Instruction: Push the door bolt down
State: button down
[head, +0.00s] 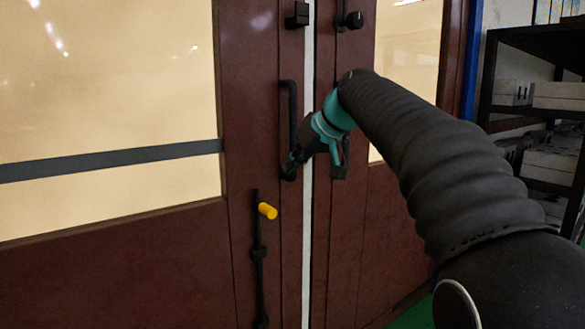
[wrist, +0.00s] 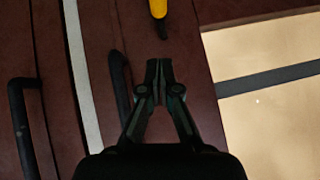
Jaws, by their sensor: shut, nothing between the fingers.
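The door bolt is a dark vertical rod (head: 259,275) with a yellow knob (head: 267,211), low on the left door leaf. The knob sits near the rod's upper end. In the wrist view the yellow knob (wrist: 158,8) is at the top edge, partly cut off, just beyond my fingertips. My gripper (head: 289,167) is shut and empty, above and a little right of the knob, in front of the lower end of the left door handle. In the wrist view the shut fingertips (wrist: 158,72) point towards the knob, with a gap between them.
The left black handle (head: 288,100) is close to my gripper, and a right handle (head: 341,168) is partly hidden by the arm. Dark red double doors with glass panes fill the view. A shelf with boxes (head: 555,95) stands at the right.

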send_over(274, 215)
jog(key=w, duration=0.2)
notch_tip(274, 215, down, 5)
notch_tip(274, 215, down, 2)
jog(key=shift+w+d+f, duration=0.1)
jog(key=shift+w, duration=0.05)
jog(key=shift+f+b, duration=0.3)
jog(key=shift+f, duration=0.55)
notch_tip(274, 215, down, 5)
jog(key=b, duration=0.3)
jog(key=shift+r+b, duration=0.1)
jog(key=shift+b, duration=0.2)
